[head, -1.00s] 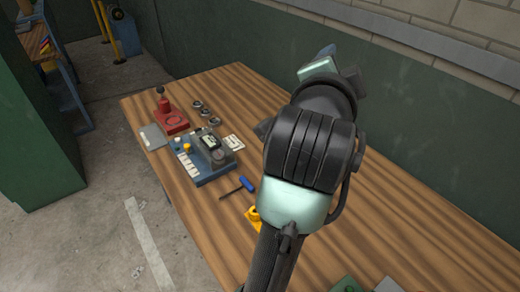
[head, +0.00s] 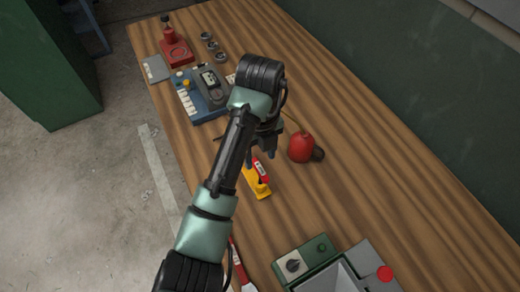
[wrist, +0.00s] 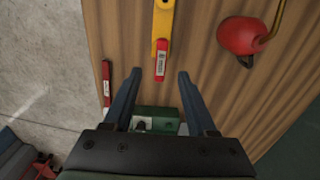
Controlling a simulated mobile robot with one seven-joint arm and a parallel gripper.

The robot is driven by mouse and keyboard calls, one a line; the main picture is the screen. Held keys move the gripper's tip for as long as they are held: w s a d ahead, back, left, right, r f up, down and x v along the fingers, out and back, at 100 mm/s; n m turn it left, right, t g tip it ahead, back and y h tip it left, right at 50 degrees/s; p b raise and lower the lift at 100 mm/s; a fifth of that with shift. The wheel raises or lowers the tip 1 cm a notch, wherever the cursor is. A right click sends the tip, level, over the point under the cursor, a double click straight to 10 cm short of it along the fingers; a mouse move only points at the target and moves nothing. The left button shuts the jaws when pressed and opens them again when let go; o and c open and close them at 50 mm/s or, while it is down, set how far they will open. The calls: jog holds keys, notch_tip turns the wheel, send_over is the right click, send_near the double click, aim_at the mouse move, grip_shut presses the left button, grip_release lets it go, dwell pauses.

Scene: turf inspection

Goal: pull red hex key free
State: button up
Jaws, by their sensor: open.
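The red hex key (head: 261,168) shows as a red piece with a white label, seated against a yellow holder (head: 264,190) on the wooden table. In the wrist view the red hex key (wrist: 160,62) points toward my gripper from the yellow holder (wrist: 162,22). My gripper (wrist: 157,73) is open and empty, with one dark finger on each side of the key's line. In the head view my gripper (head: 262,153) hangs over the key, and its wrist hides part of the area. I cannot tell the exact height gap.
A red oil can (head: 302,147) stands close on the right. A green box with a dial (head: 293,265) is at the front. A red labelled item (wrist: 107,82) lies near the table's left edge. A blue-grey meter (head: 208,92) sits farther back. The table's right side is clear.

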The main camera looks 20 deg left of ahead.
aim_at(260, 175)
notch_tip(260, 175, down, 10)
jog(key=shift+r+b, duration=0.1)
jog(key=shift+b, duration=0.4)
grip_shut()
dwell(0.5)
